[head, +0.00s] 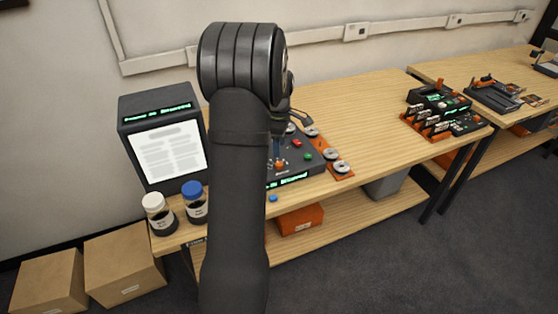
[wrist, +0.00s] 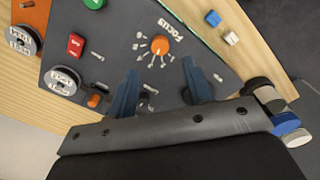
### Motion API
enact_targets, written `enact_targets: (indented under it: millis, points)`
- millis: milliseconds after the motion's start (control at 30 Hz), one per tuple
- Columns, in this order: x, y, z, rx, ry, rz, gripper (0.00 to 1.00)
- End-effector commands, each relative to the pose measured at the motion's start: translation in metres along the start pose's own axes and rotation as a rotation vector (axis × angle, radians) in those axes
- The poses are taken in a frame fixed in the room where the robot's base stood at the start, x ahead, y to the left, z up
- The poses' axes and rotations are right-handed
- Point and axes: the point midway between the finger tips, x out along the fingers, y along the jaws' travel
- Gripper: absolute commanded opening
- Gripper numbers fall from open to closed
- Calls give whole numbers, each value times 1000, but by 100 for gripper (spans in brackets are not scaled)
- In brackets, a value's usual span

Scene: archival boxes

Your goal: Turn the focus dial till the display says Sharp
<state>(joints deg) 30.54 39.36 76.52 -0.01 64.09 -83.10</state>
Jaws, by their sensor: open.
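The focus dial (wrist: 160,44) is a round orange knob with white tick marks and the label "Focus" on a dark console (wrist: 120,22). It also shows in the head view (head: 281,166). My gripper (wrist: 160,70) is open, its two blue fingers apart. In the wrist view the dial lies just beyond the fingertips, roughly between their lines; nothing is held. I cannot tell the gap in height. A monitor (head: 168,150) at the left shows a pale page and a green text line too small to read. The console's green front strip (head: 289,181) is also unreadable.
Red (wrist: 75,44) and green (wrist: 94,3) buttons and silver reels (wrist: 65,81) sit near the dial. The wooden tabletop (head: 365,110) to the right is mostly clear.

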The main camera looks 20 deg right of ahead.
Motion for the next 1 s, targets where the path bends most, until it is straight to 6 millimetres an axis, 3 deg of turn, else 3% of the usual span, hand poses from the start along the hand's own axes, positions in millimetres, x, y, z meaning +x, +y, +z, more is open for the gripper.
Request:
enact_targets:
  millis: [100,300,500,767,1000]
  points:
    - [27,-1,0,0,-1,-5,47]
    - [58,-1,0,0,0,-4,47]
    - [72,0,0,1,0,-1,47]
    - [73,0,0,1,0,0,47]
    - [72,0,0,1,0,0,4]
